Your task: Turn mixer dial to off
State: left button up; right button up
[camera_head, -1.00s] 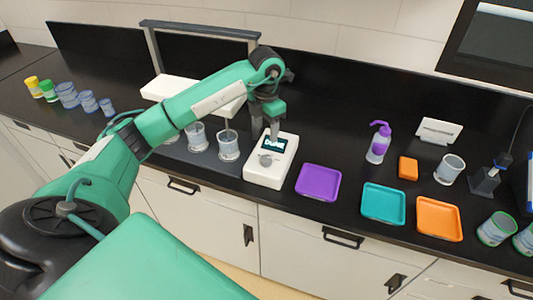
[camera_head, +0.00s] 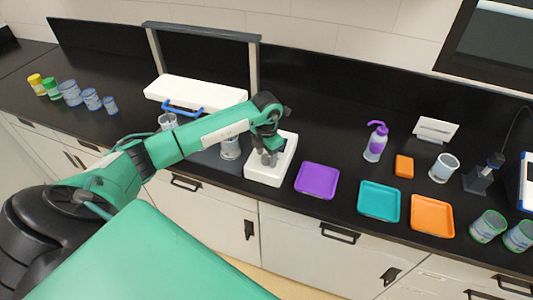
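The mixer (camera_head: 258,176) is a white box on the black bench, left of the purple tray. Its dial and screen are hidden behind my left gripper (camera_head: 269,159). The gripper points down over the front half of the mixer, at about the place of the dial. I cannot tell whether the fingers touch the dial or how far apart they are. My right gripper is not in view.
A purple tray (camera_head: 317,181), a teal tray (camera_head: 379,201) and an orange tray (camera_head: 432,216) lie to the right. A purple-capped bottle (camera_head: 375,144) stands behind them. A white sampling unit with a blue handle (camera_head: 182,108) and cups stands left of the mixer.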

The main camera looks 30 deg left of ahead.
pick_arm(q)
jog(key=c, duration=0.9)
jog(key=shift+n, duration=0.3)
jog(key=n+b, duration=0.2)
jog(key=shift+f+n, duration=0.1)
jog(key=shift+n, duration=0.2)
jog(key=n+b, duration=0.2)
jog(key=n, duration=0.2)
jog(key=shift+n, duration=0.3)
jog(key=n+b, duration=0.2)
jog(key=n, duration=0.7)
jog(key=shift+n, duration=0.3)
jog(key=shift+r+n+b, duration=0.2)
jog(key=shift+n+b, duration=0.15)
jog(key=shift+n, duration=0.85)
